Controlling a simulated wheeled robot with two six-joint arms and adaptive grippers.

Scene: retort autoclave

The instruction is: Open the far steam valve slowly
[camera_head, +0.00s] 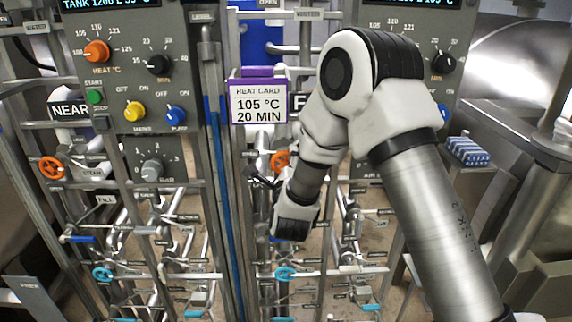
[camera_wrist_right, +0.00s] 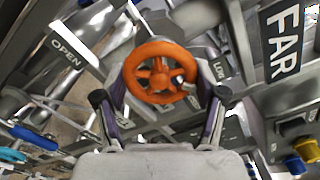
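The far steam valve's orange handwheel (camera_head: 280,160) shows in the head view just left of my right forearm, partly hidden by it. In the right wrist view the orange handwheel (camera_wrist_right: 160,72) faces me, with the FAR sign (camera_wrist_right: 284,40) to its right. My right gripper (camera_wrist_right: 161,95) is open, its two dark fingertips apart on either side of the wheel's lower part. I cannot tell whether either finger touches the rim. In the head view the right gripper (camera_head: 264,178) is beside the wheel, partly hidden. My left gripper is in neither view.
The near panel (camera_head: 130,75) has its own orange steam handwheel (camera_head: 52,168) at the left. A heat card (camera_head: 258,103) reads 105 °C, 20 min. Pipes and small blue valves (camera_head: 285,273) fill the space below. A blue rack (camera_head: 467,150) stands at the right.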

